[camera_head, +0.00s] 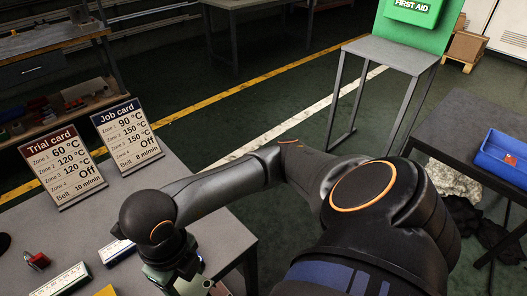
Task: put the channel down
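I cannot make out the channel for certain in the head view. My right arm comes in from the right, and its wrist and gripper (178,270) are over the front right part of the grey table (130,195). The fingertips are hidden or cut off by the bottom edge. Greenish and brown pieces show around the gripper, and I cannot tell whether it holds one. A white strip with a green side (62,281) and a white piece with a blue side (117,252) lie on the table to its left. My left gripper is not in view.
A trial card (65,168) and a job card (127,136) stand at the table's back. A small red object (37,261) and an orange piece (106,291) lie on it. A blue bin (503,158) sits on a dark table at right. A green first aid box (412,12) stands behind.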

